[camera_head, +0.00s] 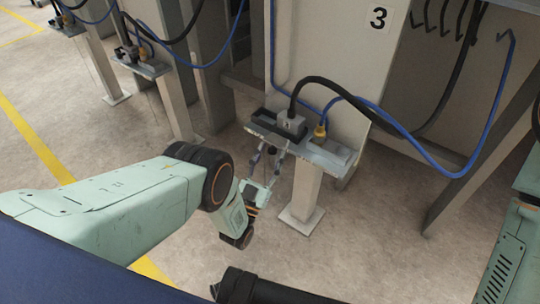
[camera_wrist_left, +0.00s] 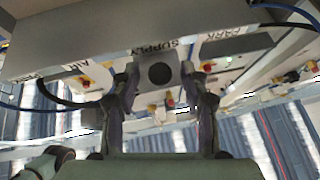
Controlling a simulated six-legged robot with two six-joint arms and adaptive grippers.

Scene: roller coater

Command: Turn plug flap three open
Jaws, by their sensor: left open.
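The station under the sign "3" (camera_head: 378,18) has a shelf (camera_head: 325,158) on a post. A grey plug (camera_head: 290,123) with a thick black cable sits on it, beside a long black block (camera_head: 262,118). My left gripper (camera_head: 267,154) is just in front of the shelf's near edge, fingers open and pointing at it. In the left wrist view, the open fingers (camera_wrist_left: 163,80) stand on both sides of a grey block with a dark round face (camera_wrist_left: 160,73), under the word SUPPLY. I cannot tell whether they touch it, nor which part is the flap. My right gripper is not in view.
A yellow connector (camera_head: 320,132) with a blue hose (camera_head: 415,145) is right of the plug. The hose and black cable loop rightward to hooks (camera_head: 445,20). The shelf post (camera_head: 304,190) stands below. Similar stations stand at upper left. The floor (camera_head: 110,145) between is clear.

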